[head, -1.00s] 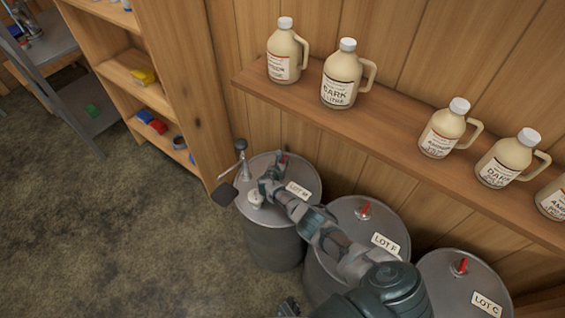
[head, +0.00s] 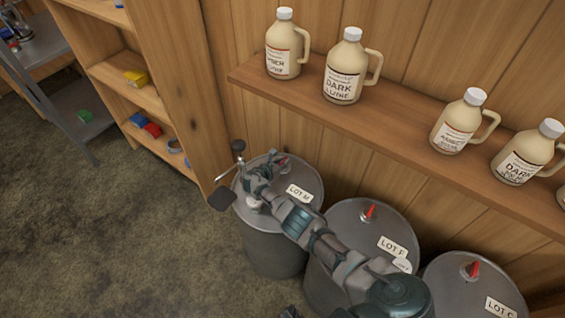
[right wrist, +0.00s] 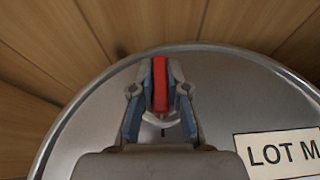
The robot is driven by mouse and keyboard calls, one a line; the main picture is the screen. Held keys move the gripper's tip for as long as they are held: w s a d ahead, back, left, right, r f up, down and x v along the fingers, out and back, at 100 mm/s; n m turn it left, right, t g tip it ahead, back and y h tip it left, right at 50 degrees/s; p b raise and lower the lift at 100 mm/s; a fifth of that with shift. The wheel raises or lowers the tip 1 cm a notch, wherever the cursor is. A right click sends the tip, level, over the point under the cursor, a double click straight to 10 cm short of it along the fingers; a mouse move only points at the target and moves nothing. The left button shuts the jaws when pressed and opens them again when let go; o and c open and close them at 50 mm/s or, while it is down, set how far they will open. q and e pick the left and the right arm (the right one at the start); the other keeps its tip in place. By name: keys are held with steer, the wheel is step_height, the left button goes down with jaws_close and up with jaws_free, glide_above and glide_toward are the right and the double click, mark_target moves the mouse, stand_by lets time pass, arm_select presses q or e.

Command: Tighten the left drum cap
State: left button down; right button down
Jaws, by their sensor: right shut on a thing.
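The left drum (head: 275,245) is a grey metal drum with a LOT M label on its lid. My right gripper (right wrist: 160,78) is shut on this red handle, with one finger on each side. In the head view the right gripper (head: 272,168) reaches over the lid and hides part of the cap.
The LOT F drum (head: 345,218) and LOT C drum (head: 450,275) stand to the right, each with a red-handled cap. A shelf (head: 300,90) with several jugs runs above. Floor at left is clear.

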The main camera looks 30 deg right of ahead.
steer(key=shift+w+r, duration=0.15)
steer(key=shift+r, duration=0.05)
steer(key=c, duration=1.4)
jaws_free()
steer(key=shift+o, duration=1.2)
steer(key=shift+f, duration=0.15)
steer(key=shift+s+a, duration=0.25)
steer(key=shift+a, duration=0.35)
steer(key=shift+v, duration=3.1)
steer(key=shift+r, duration=0.2)
